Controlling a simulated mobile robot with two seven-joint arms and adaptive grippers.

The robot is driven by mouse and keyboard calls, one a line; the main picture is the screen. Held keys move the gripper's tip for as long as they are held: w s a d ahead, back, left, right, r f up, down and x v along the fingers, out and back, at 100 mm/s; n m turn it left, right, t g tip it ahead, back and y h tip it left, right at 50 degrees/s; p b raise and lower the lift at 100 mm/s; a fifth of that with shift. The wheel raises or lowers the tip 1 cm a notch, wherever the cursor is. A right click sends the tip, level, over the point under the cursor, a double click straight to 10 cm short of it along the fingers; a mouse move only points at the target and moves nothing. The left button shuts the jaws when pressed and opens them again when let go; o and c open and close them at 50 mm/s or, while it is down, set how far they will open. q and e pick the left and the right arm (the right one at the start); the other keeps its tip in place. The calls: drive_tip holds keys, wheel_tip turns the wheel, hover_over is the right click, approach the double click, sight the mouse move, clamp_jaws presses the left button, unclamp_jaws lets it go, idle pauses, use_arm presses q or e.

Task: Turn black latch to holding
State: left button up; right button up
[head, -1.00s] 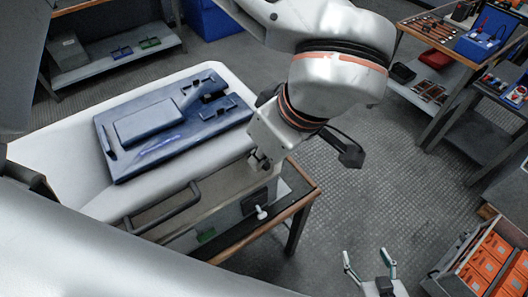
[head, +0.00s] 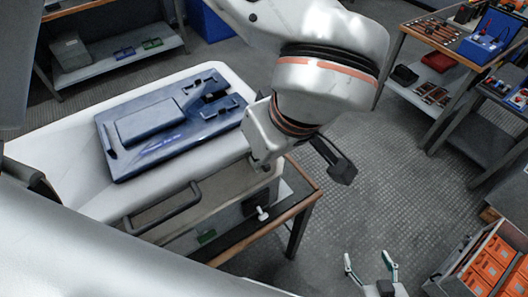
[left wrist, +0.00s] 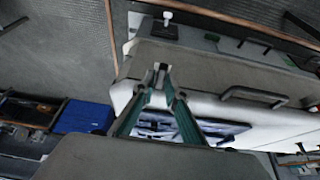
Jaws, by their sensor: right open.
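I cannot pick out a black latch with certainty. A black block (head: 254,204) shows on the front of the pale case (head: 225,188), beside a white knob (head: 263,213); both also show at the top of the left wrist view, the knob (left wrist: 167,16) above the block (left wrist: 165,29). My left gripper (head: 264,166) is at the case's right corner. In the left wrist view its fingertips (left wrist: 160,72) come close together over the case's edge; whether anything is between them is unclear. My right gripper (head: 371,268) is open and empty, low in the head view, apart from the case.
A blue panel (head: 155,125) lies on the white top of the case. A grey bar handle (head: 165,208) is on its front side. Orange boxes (head: 490,268) stand at lower right, and workbenches (head: 400,45) at upper right. The floor between is clear.

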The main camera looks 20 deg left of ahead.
idle(0.3)
use_arm(q)
drive_tip(key=v, duration=1.2)
drive_tip(key=shift+a, duration=0.1)
